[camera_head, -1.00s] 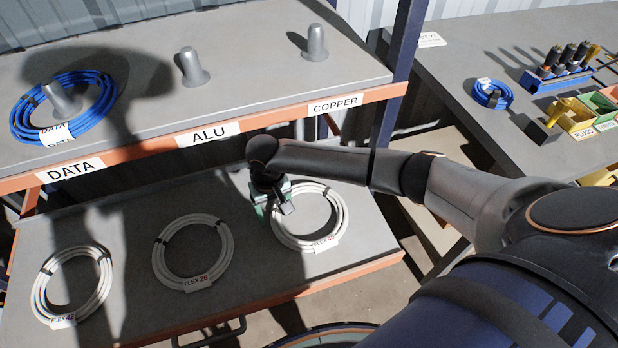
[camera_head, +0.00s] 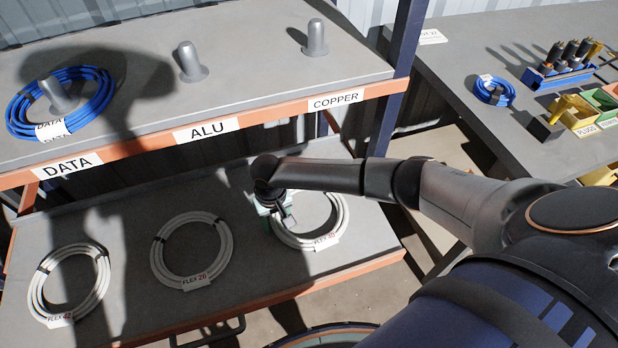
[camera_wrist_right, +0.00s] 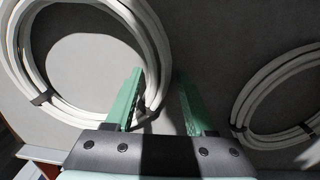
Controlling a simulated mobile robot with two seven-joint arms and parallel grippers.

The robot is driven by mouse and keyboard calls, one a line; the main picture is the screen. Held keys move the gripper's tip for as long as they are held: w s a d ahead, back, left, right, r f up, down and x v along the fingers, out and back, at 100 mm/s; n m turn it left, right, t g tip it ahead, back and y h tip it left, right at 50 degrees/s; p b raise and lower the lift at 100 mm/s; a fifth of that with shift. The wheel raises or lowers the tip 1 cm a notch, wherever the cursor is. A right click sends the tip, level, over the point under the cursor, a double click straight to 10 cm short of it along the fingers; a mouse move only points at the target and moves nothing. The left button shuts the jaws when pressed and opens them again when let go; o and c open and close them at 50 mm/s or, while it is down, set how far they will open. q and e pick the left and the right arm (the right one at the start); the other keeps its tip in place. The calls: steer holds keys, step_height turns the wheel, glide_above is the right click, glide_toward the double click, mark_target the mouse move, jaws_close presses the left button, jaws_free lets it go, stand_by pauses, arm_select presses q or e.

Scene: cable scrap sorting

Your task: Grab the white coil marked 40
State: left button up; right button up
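The white coil marked 40 (camera_head: 343,212) lies flat on the lower grey shelf, at the right of the row, with its label "FLEX 40" at its front. My right gripper (camera_head: 282,214) is at this coil's left side and hides part of it. In the right wrist view the coil (camera_wrist_right: 30,85) is at the left, and my right gripper (camera_wrist_right: 160,76) is open. The coil's near side passes between the two fingers, with one finger over the ring's inner side. Finger contact and exact height cannot be told. My left gripper is not in view.
White coils marked 26 (camera_head: 226,245) and 42 (camera_head: 103,275) lie to the left on the same shelf (camera_head: 130,235). The upper shelf (camera_head: 245,95) overhangs behind, with pegs and a blue coil (camera_head: 107,100). A side table (camera_head: 455,65) stands at the right.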

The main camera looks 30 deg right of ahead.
jaws_close()
stand_by(1.1)
